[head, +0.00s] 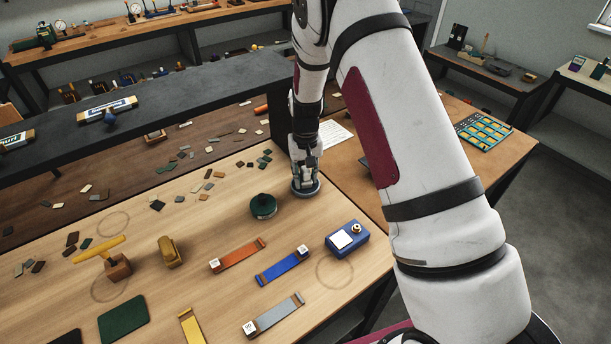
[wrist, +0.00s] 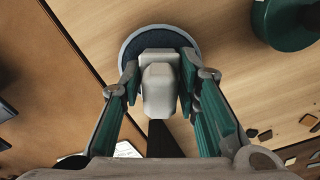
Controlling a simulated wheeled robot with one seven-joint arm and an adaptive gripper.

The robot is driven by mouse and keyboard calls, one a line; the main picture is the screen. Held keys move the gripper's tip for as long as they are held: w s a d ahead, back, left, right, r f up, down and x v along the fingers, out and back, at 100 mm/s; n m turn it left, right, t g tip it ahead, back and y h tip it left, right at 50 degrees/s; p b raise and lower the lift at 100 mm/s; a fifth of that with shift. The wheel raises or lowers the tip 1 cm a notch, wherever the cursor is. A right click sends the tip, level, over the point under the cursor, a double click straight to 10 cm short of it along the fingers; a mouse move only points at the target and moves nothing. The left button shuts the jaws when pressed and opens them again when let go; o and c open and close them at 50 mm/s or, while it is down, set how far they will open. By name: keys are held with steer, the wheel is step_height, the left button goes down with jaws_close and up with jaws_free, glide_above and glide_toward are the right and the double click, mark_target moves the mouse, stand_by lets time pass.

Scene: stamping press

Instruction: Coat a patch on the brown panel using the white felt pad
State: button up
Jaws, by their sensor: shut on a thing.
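My gripper (head: 306,170) is shut on the pale block-shaped handle of a round pad (head: 306,190), which I take for the white felt pad. In the wrist view the fingers of my gripper (wrist: 160,88) flank the pale handle (wrist: 159,92), above a dark blue-grey disc with a light rim (wrist: 135,45). The pad's underside is hidden, and I cannot tell whether it touches the surface. A brown surface (head: 350,172) lies right of the light wood top; it also shows at the left in the wrist view (wrist: 60,95). I cannot tell whether it is the brown panel.
A round dark green object (head: 263,206) stands close left of the pad. A blue box (head: 347,239), an orange strip (head: 238,254) and a blue strip (head: 283,265) lie nearer. Small chips lie scattered left. A dark raised shelf (head: 170,112) runs behind.

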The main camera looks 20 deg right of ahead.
mark_target(306, 171)
steer(key=shift+r+p, duration=0.4)
steer(key=shift+r, duration=3.1)
steer(key=shift+f, duration=0.1)
steer(key=shift+f+n+b, duration=0.15)
steer(key=shift+n+b, duration=0.45)
steer(key=shift+s, duration=0.1)
steer(key=shift+s, duration=0.1)
